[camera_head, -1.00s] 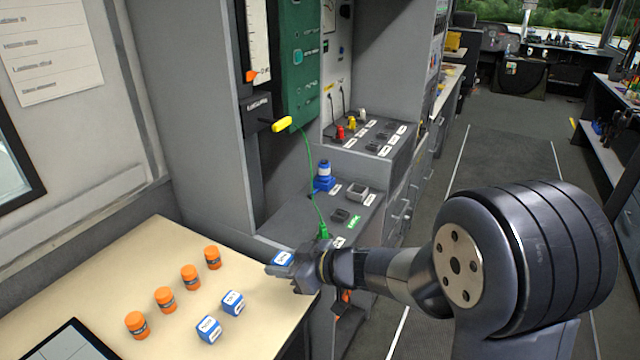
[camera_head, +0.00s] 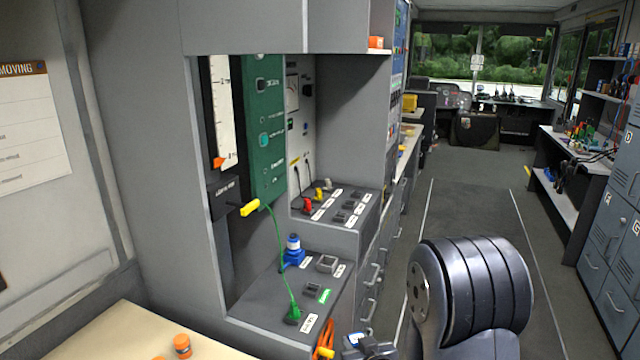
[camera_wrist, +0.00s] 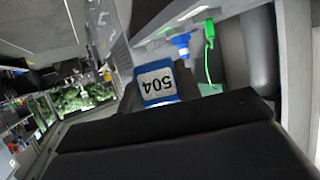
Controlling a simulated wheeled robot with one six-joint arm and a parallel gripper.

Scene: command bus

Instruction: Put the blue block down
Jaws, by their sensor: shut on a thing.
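The blue block (camera_wrist: 156,82) has a white label reading 504, upside down in the wrist view. My gripper (camera_wrist: 165,108) is shut on it, and its dark body fills the lower part of that view. In the head view my gripper (camera_head: 370,348) shows only at the bottom edge, with a bit of the blue block (camera_head: 354,339) at its tip. They are in front of the grey console and to the right of the cream table (camera_head: 120,340). The block is held in the air, apart from the table.
An orange cylinder (camera_head: 182,346) stands on the table. A yellow handle (camera_head: 250,207) sticks out of the panel. The aisle floor (camera_head: 470,200) is clear.

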